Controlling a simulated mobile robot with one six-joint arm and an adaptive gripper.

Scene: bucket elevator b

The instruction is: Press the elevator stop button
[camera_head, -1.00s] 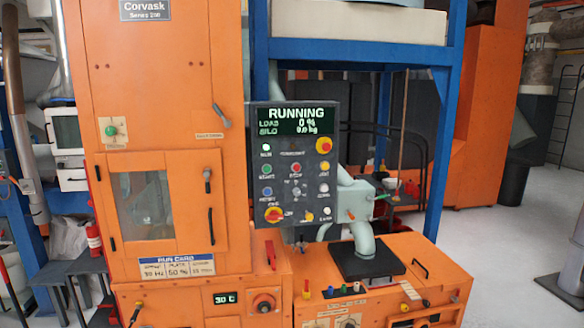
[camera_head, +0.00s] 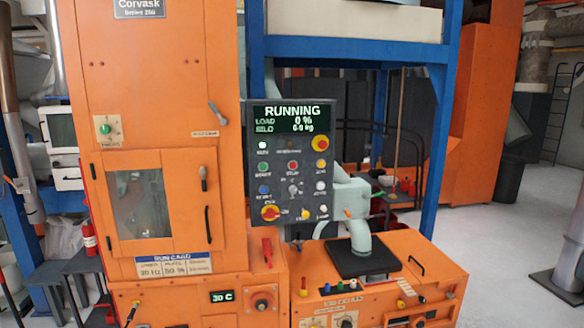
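The control panel (camera_head: 277,185) is a dark upright box in the middle of the head view, in front of the orange machine. My gripper is not in view, and nothing covers the panel face.
The orange cabinet (camera_head: 160,80) with a windowed door stands left of the panel. A low orange unit (camera_head: 420,270) with a black plate and grey-green pipe (camera_head: 360,237) is below right. A blue frame post (camera_head: 437,150) stands behind.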

